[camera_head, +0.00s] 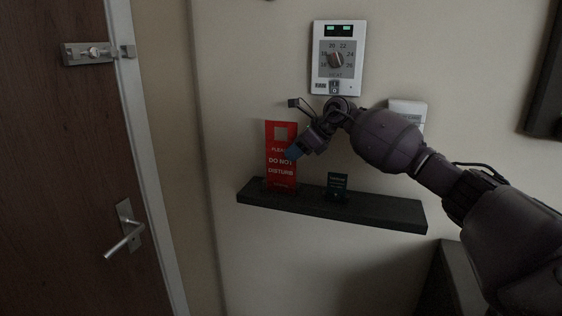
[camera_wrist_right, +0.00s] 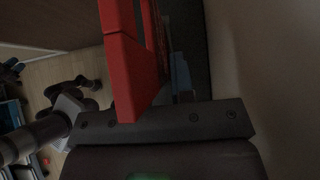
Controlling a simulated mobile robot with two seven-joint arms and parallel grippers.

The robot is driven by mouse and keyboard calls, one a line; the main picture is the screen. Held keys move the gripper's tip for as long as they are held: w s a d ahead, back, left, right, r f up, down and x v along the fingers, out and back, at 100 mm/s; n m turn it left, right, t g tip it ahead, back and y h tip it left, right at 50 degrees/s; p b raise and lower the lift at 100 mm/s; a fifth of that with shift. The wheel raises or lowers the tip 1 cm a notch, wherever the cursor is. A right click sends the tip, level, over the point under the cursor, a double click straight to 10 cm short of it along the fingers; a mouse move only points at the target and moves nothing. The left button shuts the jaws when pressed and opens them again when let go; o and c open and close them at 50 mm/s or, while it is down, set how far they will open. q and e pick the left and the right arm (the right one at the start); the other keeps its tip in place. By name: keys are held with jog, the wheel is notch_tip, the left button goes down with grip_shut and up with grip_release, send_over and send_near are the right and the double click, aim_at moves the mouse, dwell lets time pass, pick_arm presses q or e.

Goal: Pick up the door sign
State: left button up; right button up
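The red door sign (camera_head: 282,172), lettered with "DO NOT DISTURB", stands upright on the left part of a dark wall shelf (camera_head: 385,213). My right gripper (camera_head: 293,152) is at the sign's upper right edge, with a bluish fingertip over that edge. In the right wrist view a red slab (camera_wrist_right: 128,75) rises close to the gripper's dark body, with a bluish finger (camera_wrist_right: 181,75) on its wall side. I cannot tell how firmly the fingers close on the sign. My left gripper is not in view.
A small dark green card (camera_head: 337,184) stands on the shelf right of the sign. A thermostat panel (camera_head: 338,58) and a pale wall box (camera_head: 408,112) are above. A brown door (camera_head: 60,160) with a lever handle (camera_head: 125,240) is at the left.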

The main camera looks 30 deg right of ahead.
grip_shut()
jog(key=shift+r, duration=0.1)
